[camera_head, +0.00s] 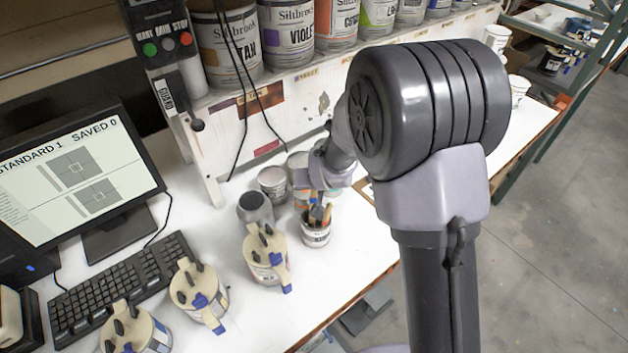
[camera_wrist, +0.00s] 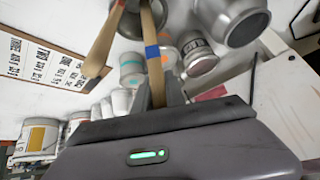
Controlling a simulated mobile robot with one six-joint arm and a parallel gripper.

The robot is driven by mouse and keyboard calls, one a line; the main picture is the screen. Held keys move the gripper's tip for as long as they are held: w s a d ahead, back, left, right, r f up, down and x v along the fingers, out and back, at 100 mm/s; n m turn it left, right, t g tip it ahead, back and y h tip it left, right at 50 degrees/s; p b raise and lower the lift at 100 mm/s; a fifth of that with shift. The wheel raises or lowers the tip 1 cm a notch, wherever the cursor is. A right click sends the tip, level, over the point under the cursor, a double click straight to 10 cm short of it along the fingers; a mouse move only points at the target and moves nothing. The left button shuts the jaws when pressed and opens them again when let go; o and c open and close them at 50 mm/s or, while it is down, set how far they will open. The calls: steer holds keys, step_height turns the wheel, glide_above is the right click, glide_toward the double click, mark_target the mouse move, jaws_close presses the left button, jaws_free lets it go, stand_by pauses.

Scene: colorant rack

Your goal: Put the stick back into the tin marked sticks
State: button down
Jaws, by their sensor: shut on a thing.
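My gripper (camera_wrist: 160,98) is shut on a wooden stick (camera_wrist: 151,50) with a blue band, seen in the wrist view. The stick runs from between the fingers to the top edge of that view, over a grey metal tin (camera_wrist: 130,28). Whether its far end is inside the tin or only in front of it, I cannot tell. Another wooden stick (camera_wrist: 104,46) leans out beside it. In the head view, the tin (camera_head: 316,240) stands on the white bench with several sticks at its mouth, right below my gripper (camera_head: 318,195). My arm hides part of the gripper there.
A dark grey cup (camera_head: 256,208), a small pot (camera_head: 273,182) and a cream-lidded canister (camera_head: 266,258) stand close left of the tin. A keyboard (camera_head: 120,285) and monitor (camera_head: 75,170) are further left. Large paint cans (camera_head: 290,38) line the shelf behind. The bench's front edge is close.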

step_height(320, 180, down, 2)
steer(key=shift+s+b, duration=0.15)
steer(key=shift+b, duration=0.4)
steer(key=shift+r, duration=0.1)
steer(key=c, duration=1.3)
jaws_free()
steer(key=p+v, duration=0.8)
steer(key=v, duration=0.9)
steer(key=shift+s, duration=0.15)
steer(key=shift+r, duration=0.1)
